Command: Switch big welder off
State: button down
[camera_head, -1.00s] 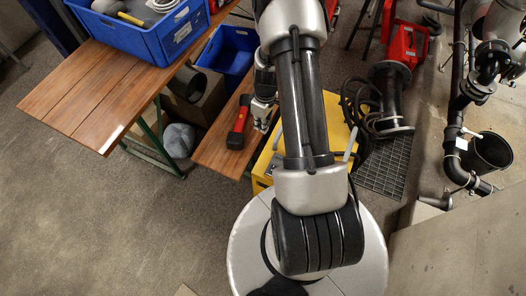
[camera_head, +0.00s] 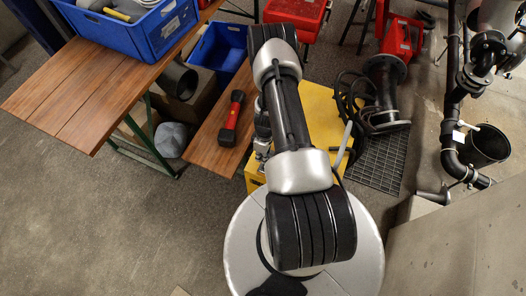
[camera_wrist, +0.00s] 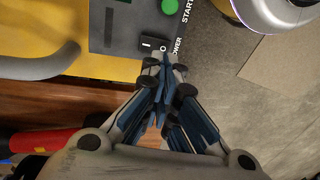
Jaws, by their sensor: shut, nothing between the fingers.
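The big welder (camera_head: 322,112) is a yellow box beside my base in the head view, partly hidden by my arm. In the wrist view its dark control panel (camera_wrist: 122,22) shows a green start button (camera_wrist: 169,7) and a black rocker power switch (camera_wrist: 152,46) marked I and O. My gripper (camera_wrist: 165,60) is shut and empty. Its fingertips are at the switch, over or against its lower edge near the O mark; I cannot tell if they touch. In the head view my gripper is mostly hidden beside the welder's left side.
A wooden bench (camera_head: 207,146) with a red and black tool (camera_head: 232,118) stands left of the welder. A grey handle (camera_wrist: 40,58) curves across the yellow housing in the wrist view. Black cables and a floor grate (camera_head: 378,160) lie to the right. Open floor is at lower left.

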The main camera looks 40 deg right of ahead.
aim_at(262, 168)
jog(key=shift+a+f+b, duration=0.2)
jog(key=shift+f+b, duration=0.2)
jog(key=shift+f, duration=1.2)
jog(key=shift+s+a+f+h, duration=0.1)
jog(key=shift+s+f+h, duration=0.2)
jog(key=shift+h, duration=0.3)
jog(key=shift+a+f+t+h, duration=0.1)
jog(key=shift+a+t+h, duration=0.05)
jog(key=shift+t+h, duration=0.25)
jog(key=shift+a+f, duration=0.15)
jog(key=shift+s+a+b, duration=0.1)
jog(key=shift+b, duration=0.2)
jog(key=shift+a, duration=0.1)
